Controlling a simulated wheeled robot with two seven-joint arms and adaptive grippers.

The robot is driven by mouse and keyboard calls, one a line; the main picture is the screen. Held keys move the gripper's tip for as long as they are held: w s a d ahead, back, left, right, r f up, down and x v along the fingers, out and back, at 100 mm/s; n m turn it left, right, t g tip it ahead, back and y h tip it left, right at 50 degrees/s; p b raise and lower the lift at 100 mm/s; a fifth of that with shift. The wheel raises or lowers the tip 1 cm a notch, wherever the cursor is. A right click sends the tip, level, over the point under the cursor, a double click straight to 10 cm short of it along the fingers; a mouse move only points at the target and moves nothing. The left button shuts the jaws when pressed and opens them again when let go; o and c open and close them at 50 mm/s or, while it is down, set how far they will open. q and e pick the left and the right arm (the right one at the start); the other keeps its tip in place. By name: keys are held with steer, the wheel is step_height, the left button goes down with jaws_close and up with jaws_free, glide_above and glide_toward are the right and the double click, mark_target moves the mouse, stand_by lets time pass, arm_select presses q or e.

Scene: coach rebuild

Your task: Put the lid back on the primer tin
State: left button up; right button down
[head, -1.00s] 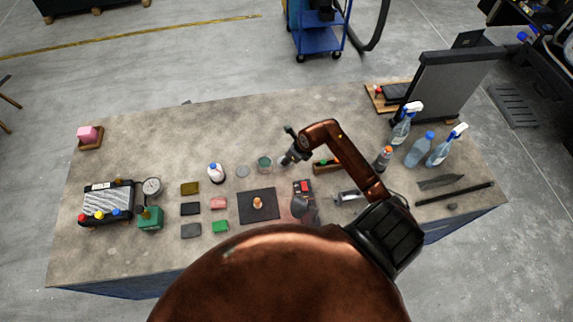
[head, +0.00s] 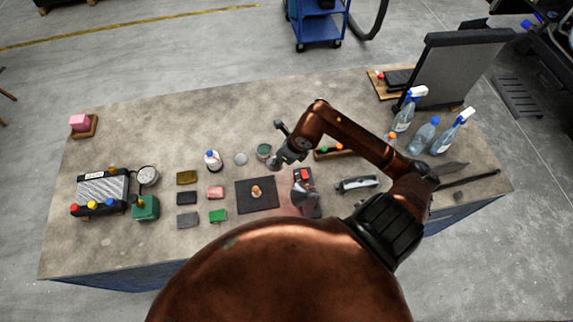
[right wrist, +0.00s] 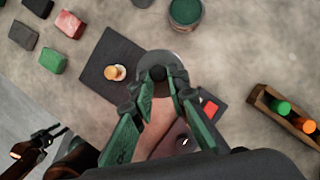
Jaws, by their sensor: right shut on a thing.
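The primer tin (head: 264,151) stands uncovered at the back middle of the bench, green inside; it also shows at the top of the right wrist view (right wrist: 185,12). My right gripper (head: 277,160) is shut on the black knob of a round grey lid (right wrist: 160,57). It holds the lid just in front of the tin, to the tin's right, apart from it. In the right wrist view, my right fingers (right wrist: 158,82) hide part of the lid. My left gripper (right wrist: 48,138) shows small and dark beyond the bench edge; its jaws are unclear.
A pale disc (head: 240,158) lies left of the tin, and a white bottle (head: 212,160) stands farther left. A dark mat (head: 243,205) with a small orange-topped thing is in front. A wooden box (head: 340,153) stands right.

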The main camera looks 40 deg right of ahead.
steer(key=shift+w+d+f+b, duration=0.45)
steer(key=shift+w+f+b, duration=0.3)
steer(key=shift+w, duration=1.2)
steer(key=shift+w+d+f+b, duration=0.45)
steer(key=shift+w+f+b, duration=0.3)
steer(key=shift+w, duration=1.2)
steer(key=shift+w+d+f+b, duration=0.45)
steer(key=shift+w+f+b, duration=0.3)
steer(key=shift+w, duration=1.2)
steer(key=shift+f+b, duration=0.3)
steer(key=shift+f, duration=0.2)
steer(key=shift+f+b, duration=0.65)
steer(key=shift+f, duration=0.15)
steer(key=shift+b, duration=0.35)
steer(key=shift+f+b, duration=0.15)
steer(key=shift+b, duration=0.35)
steer(key=c, duration=1.8)
jaws_free()
